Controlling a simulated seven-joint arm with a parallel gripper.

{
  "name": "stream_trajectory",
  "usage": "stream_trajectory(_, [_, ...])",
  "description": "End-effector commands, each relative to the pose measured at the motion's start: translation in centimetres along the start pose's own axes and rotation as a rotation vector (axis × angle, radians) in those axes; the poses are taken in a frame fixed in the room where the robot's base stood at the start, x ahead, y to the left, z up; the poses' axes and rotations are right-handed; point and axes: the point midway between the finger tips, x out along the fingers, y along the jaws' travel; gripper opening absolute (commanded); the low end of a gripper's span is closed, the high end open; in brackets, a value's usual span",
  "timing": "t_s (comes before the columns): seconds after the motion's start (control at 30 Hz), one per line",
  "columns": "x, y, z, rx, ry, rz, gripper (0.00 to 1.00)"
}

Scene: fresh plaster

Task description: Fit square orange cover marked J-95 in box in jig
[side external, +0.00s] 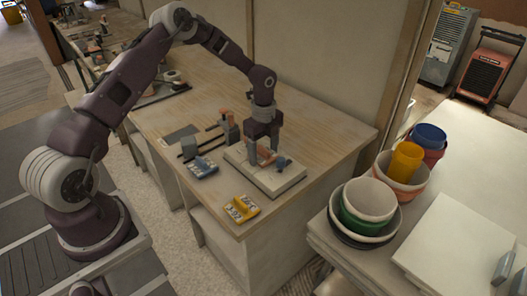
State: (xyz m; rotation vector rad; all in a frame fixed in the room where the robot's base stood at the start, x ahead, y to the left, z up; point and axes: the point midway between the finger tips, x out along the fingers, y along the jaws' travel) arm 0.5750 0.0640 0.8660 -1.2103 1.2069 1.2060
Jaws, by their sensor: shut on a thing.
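My gripper (262,146) points down over a pale, flat block (290,184) on the wooden bench, which seems to be the jig. It is shut on a small orange piece (266,154), which looks like the square cover. The J-95 mark cannot be read at this size. The orange piece is low over the block; I cannot tell whether it touches the box. The box itself is mostly hidden behind the gripper and the orange piece.
A dark stand with orange parts (229,129) is behind left. The bench's right end is clear.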

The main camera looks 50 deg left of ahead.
Motion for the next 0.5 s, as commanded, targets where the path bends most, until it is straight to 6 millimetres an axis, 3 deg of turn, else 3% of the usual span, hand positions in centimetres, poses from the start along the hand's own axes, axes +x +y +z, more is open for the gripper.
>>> stream_trajectory(0.03, [0.52, 0.17, 0.11, 0.0, -0.001, 0.004, 0.72])
stream_trajectory(0.13, [0.59, 0.28, 0.12, 0.001, -0.001, 0.007, 0.92])
stream_trajectory(0.5, [0.68, 0.58, 0.24, 0.001, -0.004, 0.017, 0.92])
